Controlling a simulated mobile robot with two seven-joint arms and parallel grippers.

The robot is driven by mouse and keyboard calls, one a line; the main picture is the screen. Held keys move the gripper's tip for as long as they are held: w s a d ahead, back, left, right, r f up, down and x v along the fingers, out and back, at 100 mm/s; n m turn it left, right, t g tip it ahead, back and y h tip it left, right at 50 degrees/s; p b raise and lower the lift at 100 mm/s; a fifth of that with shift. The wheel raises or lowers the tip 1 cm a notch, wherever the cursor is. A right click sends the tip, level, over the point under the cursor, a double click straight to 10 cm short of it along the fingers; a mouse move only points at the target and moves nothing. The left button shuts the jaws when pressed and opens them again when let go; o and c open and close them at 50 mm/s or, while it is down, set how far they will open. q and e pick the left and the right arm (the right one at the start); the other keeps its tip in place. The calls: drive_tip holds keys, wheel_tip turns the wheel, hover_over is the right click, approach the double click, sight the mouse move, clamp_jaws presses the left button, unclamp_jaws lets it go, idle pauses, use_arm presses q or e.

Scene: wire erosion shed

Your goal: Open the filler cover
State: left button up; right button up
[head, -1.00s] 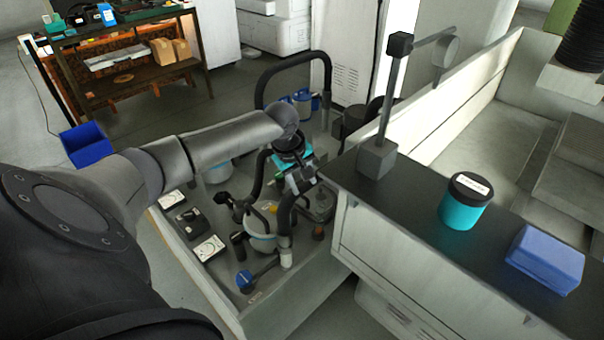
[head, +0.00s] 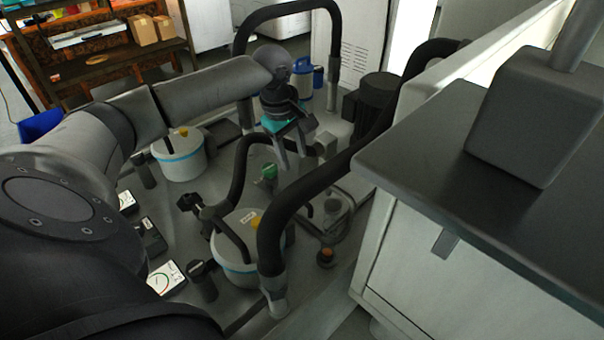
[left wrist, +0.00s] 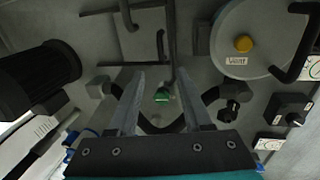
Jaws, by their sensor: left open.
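My left gripper (head: 293,158) is over the machine unit's deck, fingers pointing down, apart and empty. In the left wrist view its two fingers (left wrist: 160,74) stand either side of a small green knob (left wrist: 162,94), which lies beyond them. The green knob also shows in the head view (head: 268,172). I see no readable filler label, so I cannot tell which part is the filler cover. A round white lid (left wrist: 262,42) with a yellow knob is labelled "Vent". In the head view two round white tanks, a rear one (head: 180,165) and a front one (head: 240,262), have yellow knobs. My right gripper is out of view.
A dark counter (head: 440,185) with a grey block (head: 535,115) closes off the right. Gauges (head: 165,277) line the deck's left edge. A black cylinder (head: 380,100) stands at the back.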

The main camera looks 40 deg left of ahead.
use_arm(q)
wheel_tip(320, 180, down, 2)
drive_tip(key=b, duration=0.7)
hover_over(301, 212)
drive_tip(key=f, duration=1.1)
drive_tip(key=shift+s+f, duration=0.2)
drive_tip(key=shift+f, duration=0.2)
drive_tip(key=shift+w+f+b, duration=0.2)
drive_tip(key=shift+f+b, duration=0.2)
drive_tip(key=shift+f, duration=0.55)
drive_tip(key=shift+w+f+b, duration=0.15)
drive_tip(key=shift+f+b, duration=0.15)
drive_tip(key=shift+f, duration=0.35)
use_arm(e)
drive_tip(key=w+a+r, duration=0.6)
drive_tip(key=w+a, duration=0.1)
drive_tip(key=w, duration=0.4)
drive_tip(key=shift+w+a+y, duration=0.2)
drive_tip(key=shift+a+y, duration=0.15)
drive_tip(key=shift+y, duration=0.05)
use_arm(q)
clamp_jaws()
